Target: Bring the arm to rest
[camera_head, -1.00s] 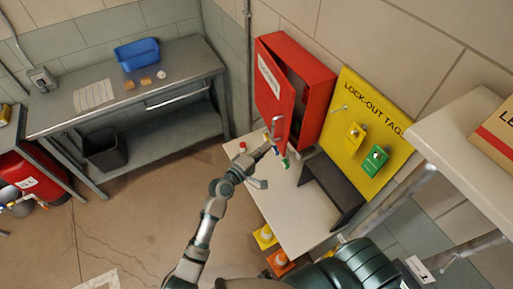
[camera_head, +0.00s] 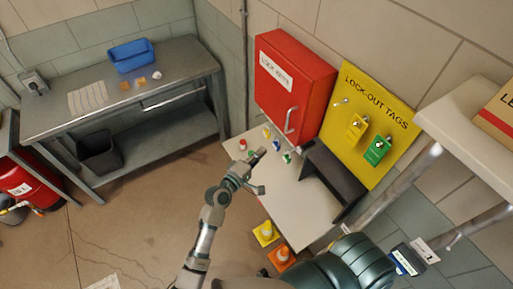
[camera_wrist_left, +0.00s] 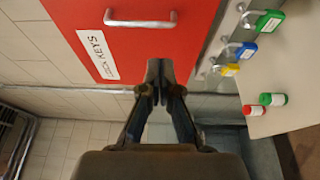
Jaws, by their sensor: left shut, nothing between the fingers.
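My left arm (camera_head: 205,230) reaches up from the bottom of the head view. My left gripper (camera_head: 260,154) is shut and empty, over the front left part of the white table (camera_head: 295,205). The wrist view shows its fingers (camera_wrist_left: 159,72) pressed together with nothing between them, in front of the red LOCK KEYS cabinet (camera_wrist_left: 145,40). That cabinet (camera_head: 293,85) stands at the back of the table with its door closed. The gripper looks apart from the door handle (camera_head: 290,121). My right gripper is not in view.
A yellow LOCK-OUT TAGS board (camera_head: 365,125) stands to the right.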

